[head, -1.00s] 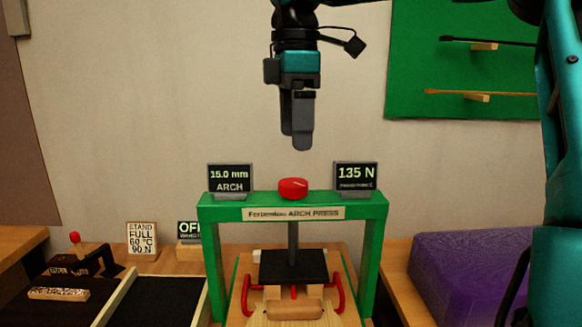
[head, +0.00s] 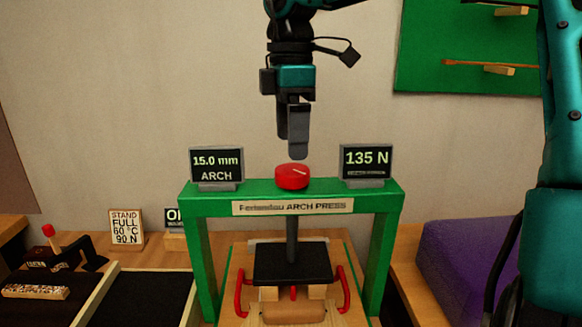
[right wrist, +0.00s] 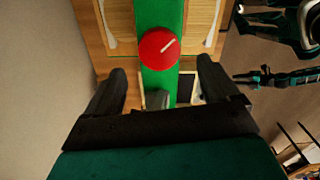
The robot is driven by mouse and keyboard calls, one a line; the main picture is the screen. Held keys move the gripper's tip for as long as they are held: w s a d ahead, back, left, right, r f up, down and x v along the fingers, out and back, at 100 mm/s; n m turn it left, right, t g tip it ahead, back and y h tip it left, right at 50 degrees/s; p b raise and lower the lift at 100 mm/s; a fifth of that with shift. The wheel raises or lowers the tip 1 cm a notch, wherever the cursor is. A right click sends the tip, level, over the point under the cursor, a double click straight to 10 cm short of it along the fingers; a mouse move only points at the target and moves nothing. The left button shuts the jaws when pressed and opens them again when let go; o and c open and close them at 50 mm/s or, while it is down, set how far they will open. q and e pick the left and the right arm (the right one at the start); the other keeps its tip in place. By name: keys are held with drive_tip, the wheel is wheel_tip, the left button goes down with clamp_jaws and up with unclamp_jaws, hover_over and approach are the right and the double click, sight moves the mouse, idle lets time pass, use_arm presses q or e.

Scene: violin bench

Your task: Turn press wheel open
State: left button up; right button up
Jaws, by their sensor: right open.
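The red press wheel (head: 292,177) sits on top of the green arch press frame (head: 255,190). A pale line marks its top, seen in the right wrist view (right wrist: 159,48). My right gripper (head: 298,152) points down just above the wheel in the head view, apart from it. In the right wrist view its two fingers (right wrist: 163,90) are spread and empty, with the wheel beyond the gap between them. The black press plate (head: 292,264) hangs on the shaft below the crossbar, over wooden pieces.
The 15.0 mm display (head: 216,166) and the 135 N display (head: 366,163) stand on the crossbar either side of the wheel. A purple block (head: 465,265) lies at right. A dark tray (head: 140,300) and a small lever device (head: 75,250) are at left.

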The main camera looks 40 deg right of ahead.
sight(291, 169)
wheel_tip(291, 169, down, 6)
drive_tip(key=shift+r, duration=0.1)
drive_tip(key=shift+c, duration=0.3)
drive_tip(key=c, duration=1)
